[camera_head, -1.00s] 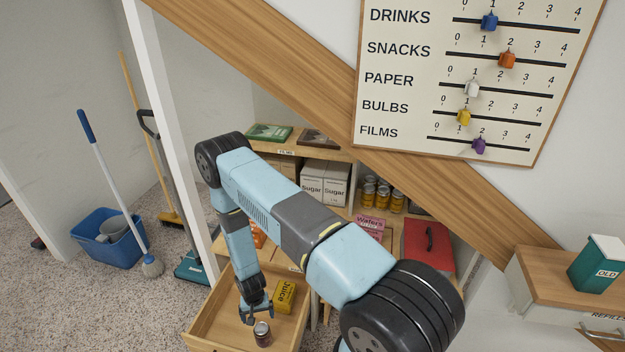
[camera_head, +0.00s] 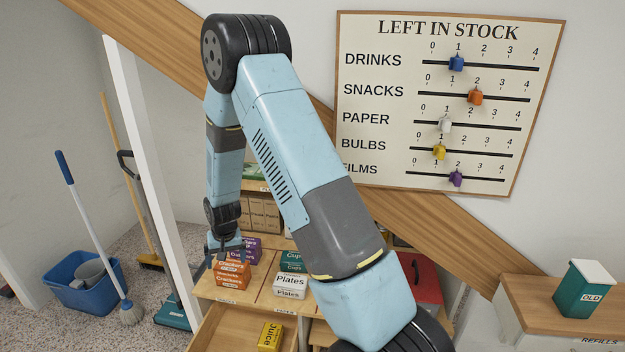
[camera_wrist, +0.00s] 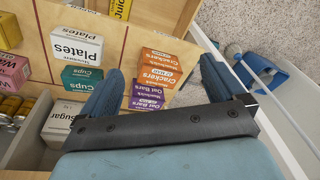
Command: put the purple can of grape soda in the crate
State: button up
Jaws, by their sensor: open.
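No purple can shows in any view now, and I see no crate that I can make out. I cannot tell whether the fingers touch these boxes; nothing appears gripped. The open wooden drawer (camera_head: 212,331) lies below, cut off by the frame's lower edge, with a yellow juice box (camera_head: 270,337) in it.
White plates boxes (camera_head: 290,285) and teal cups boxes (camera_head: 292,261) stand on the shelf right of the crackers. A white post (camera_head: 150,180) rises to the left and a sloping wooden beam (camera_head: 440,225) crosses behind my arm.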

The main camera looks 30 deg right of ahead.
jog(key=s+d+r+t, duration=0.1)
jog(key=s+d+r, duration=0.25)
jog(key=r, duration=0.65)
jog(key=s+d+r, duration=0.2)
jog(key=s+r, duration=0.2)
jog(key=r, duration=0.6)
jog(key=s+d+r+t, duration=0.1)
jog(key=s+d+r, duration=0.25)
jog(key=r, duration=0.55)
jog(key=s+d+r, duration=0.1)
jog(key=s+r, duration=0.2)
jog(key=s, duration=0.4)
jog(key=s+d+r+n+t, duration=0.1)
jog(key=s+r, duration=0.3)
jog(key=s, duration=0.4)
jog(key=s+d+r, duration=0.1)
jog(key=s+r, duration=0.3)
jog(key=s, duration=0.3)
jog(key=shift+s+d+r+t+h, duration=0.15)
jog(key=shift+s+d+t+h, duration=0.15)
jog(key=shift+d+t+h, duration=0.1)
